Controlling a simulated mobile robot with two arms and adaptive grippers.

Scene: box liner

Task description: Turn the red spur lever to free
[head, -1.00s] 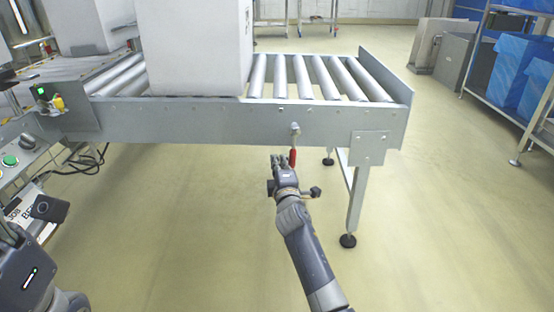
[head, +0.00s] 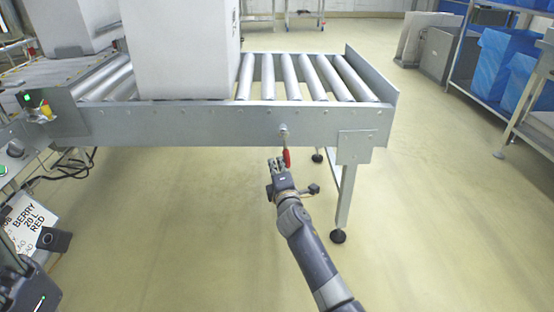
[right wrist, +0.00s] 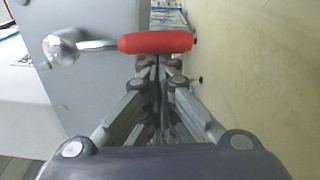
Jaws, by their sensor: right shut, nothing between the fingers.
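The red spur lever (head: 287,157) hangs from a metal pivot (head: 284,131) on the side rail of the roller conveyor. Its red handle points down, its lower end slightly right of the pivot. In the right wrist view the handle (right wrist: 155,42) lies across the picture just beyond the fingertips. My right gripper (head: 275,165) is shut and empty, with its tips just left of the handle; it also shows in the right wrist view (right wrist: 158,68). I cannot tell whether they touch. Of my left arm only a dark part shows at the lower left; its fingers cannot be made out.
The conveyor rail (head: 225,125) runs above the gripper, with a conveyor leg (head: 345,200) to the right. A large pale box (head: 185,50) stands on the rollers. A control panel (head: 15,150) is at the left.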

